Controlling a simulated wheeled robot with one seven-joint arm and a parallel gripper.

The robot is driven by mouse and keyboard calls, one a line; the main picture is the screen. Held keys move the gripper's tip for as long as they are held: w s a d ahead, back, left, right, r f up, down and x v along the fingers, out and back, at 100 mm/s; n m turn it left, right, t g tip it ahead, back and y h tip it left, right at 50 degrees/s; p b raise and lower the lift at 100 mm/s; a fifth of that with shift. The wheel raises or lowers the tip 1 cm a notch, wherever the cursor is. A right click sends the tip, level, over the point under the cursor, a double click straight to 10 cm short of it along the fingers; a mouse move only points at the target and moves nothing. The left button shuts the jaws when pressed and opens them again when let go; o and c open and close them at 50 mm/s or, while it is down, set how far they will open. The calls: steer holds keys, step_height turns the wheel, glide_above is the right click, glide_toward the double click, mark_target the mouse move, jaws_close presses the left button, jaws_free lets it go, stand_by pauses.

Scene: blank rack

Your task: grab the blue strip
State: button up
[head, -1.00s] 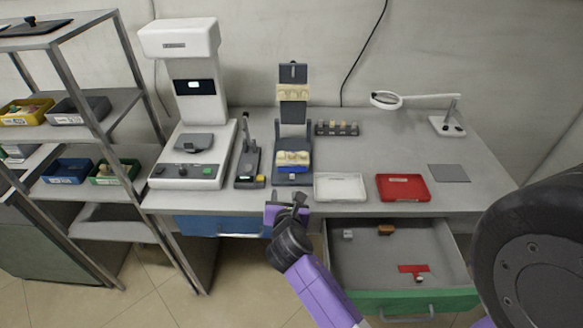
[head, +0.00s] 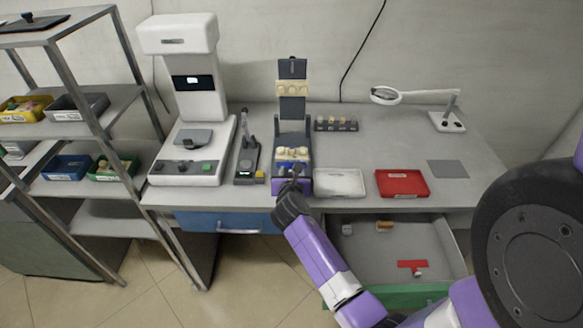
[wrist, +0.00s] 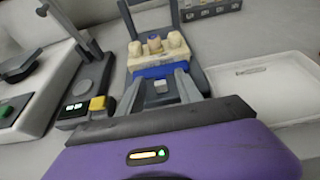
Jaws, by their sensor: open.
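The blue strip (wrist: 152,72) runs under a cream dental-like block (wrist: 158,50) on a dark grey stand, in the wrist view. The strip lies just beyond the fingertips, and a small pale square tab shows between the fingers. I cannot tell whether the fingers touch anything.
A white tray (head: 339,182) stands close to the right, with a red tray (head: 402,183) beyond it. A small black device (head: 248,160) and a white machine (head: 190,155) stand to the left. An open drawer (head: 385,245) juts out below the bench.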

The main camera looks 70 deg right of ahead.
jaws_close()
steer(key=shift+r, duration=0.1)
